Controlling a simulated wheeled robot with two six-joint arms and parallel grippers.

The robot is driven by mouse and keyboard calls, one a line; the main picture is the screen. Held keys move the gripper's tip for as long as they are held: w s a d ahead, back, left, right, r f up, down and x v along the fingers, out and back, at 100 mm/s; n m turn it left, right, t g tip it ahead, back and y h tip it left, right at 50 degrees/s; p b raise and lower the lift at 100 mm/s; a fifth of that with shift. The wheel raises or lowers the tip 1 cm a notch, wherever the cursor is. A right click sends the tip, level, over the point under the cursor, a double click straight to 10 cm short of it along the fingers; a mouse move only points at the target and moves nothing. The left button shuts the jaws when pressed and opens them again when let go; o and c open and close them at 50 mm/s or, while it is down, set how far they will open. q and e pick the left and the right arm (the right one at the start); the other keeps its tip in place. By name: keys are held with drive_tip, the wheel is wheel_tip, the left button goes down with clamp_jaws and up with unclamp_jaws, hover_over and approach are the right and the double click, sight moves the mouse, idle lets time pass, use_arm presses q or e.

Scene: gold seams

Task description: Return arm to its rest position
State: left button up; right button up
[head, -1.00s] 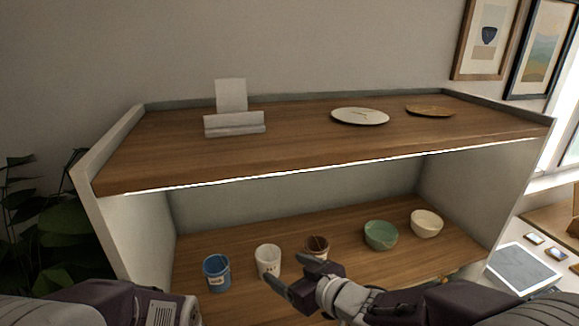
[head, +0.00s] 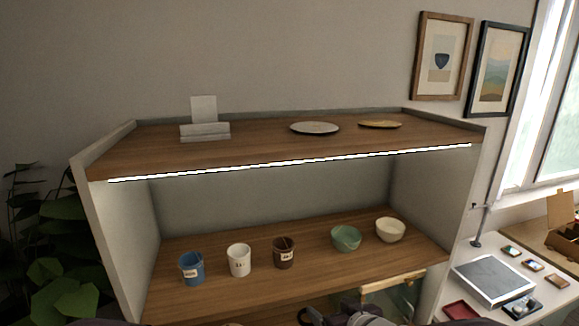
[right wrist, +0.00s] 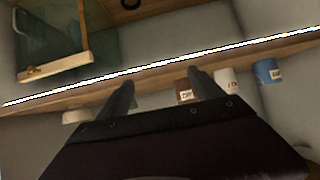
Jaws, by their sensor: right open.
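My right gripper (head: 328,316) shows at the bottom edge of the head view, low and in front of the shelf unit, and most of its arm is cut off. In the right wrist view its two fingers (right wrist: 163,92) are spread apart, with nothing between them. It is clear of the cups and bowls. My left gripper is not in view.
The lower shelf holds a blue cup (head: 191,269), a white cup (head: 239,260), a brown cup (head: 284,252), a green bowl (head: 346,238) and a cream bowl (head: 390,230). A wood-rimmed bin (head: 393,282) is below right.

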drive_tip(key=s+d+f+m+g+h, duration=0.2)
drive_tip(key=s+d+f+h, duration=0.1)
drive_tip(key=d+f, duration=0.25)
drive_tip(key=s+d+f+g, duration=0.1)
drive_tip(key=s+f+g, duration=0.2)
drive_tip(key=s, duration=0.4)
drive_tip(key=s+d+f+m+g, duration=0.1)
drive_tip(key=s+f+g, duration=0.2)
drive_tip(key=s, duration=0.4)
drive_tip(key=shift+s+d+f+m+g+h+b, duration=0.25)
drive_tip(key=shift+d+f+m+g+h+b, duration=0.1)
drive_tip(key=shift+g, duration=0.45)
